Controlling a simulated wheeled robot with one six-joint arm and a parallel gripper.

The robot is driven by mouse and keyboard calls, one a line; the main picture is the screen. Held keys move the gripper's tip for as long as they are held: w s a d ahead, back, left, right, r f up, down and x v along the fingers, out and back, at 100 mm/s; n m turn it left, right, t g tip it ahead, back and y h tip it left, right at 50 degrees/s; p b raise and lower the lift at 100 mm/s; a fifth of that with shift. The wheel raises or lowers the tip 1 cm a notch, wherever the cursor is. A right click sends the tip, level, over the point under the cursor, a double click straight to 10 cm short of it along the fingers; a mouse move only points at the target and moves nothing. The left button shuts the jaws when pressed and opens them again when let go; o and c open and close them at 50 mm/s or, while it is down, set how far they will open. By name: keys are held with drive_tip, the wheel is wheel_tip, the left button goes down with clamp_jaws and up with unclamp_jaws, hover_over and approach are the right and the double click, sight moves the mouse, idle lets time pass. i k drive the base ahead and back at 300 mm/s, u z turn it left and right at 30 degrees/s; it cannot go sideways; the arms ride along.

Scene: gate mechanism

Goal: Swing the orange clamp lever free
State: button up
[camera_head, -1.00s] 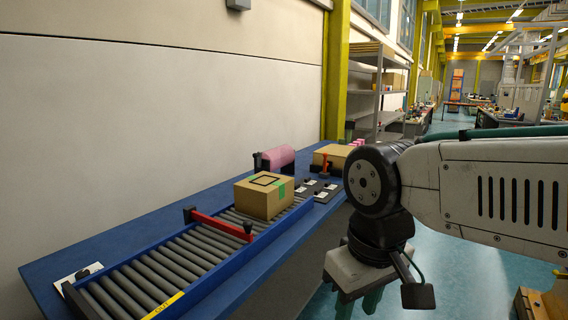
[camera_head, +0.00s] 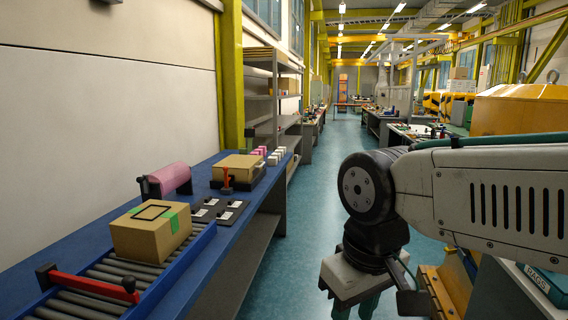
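The orange clamp lever (camera_head: 226,178) stands upright on the blue bench, at the front of a flat cardboard box (camera_head: 238,166) in a dark holder. Its lower end is small and hard to make out. My gripper (camera_head: 355,306) hangs over the aisle to the right of the bench, well apart from the lever. Its two green fingers point down with a gap between them, and nothing shows in the gap. The fingertips are cut off by the bottom edge.
A taped carton (camera_head: 150,232) sits on the roller conveyor (camera_head: 120,272), behind a red gate bar (camera_head: 92,286). A pink roll (camera_head: 170,178) and dark plates with white labels (camera_head: 218,211) are near the lever. The blue-green floor (camera_head: 300,215) beside the bench is clear.

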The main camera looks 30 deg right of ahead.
sight(227, 176)
drive_tip(key=z, duration=0.45)
drive_tip(key=i, duration=1.3)
drive_tip(key=u, duration=0.35)
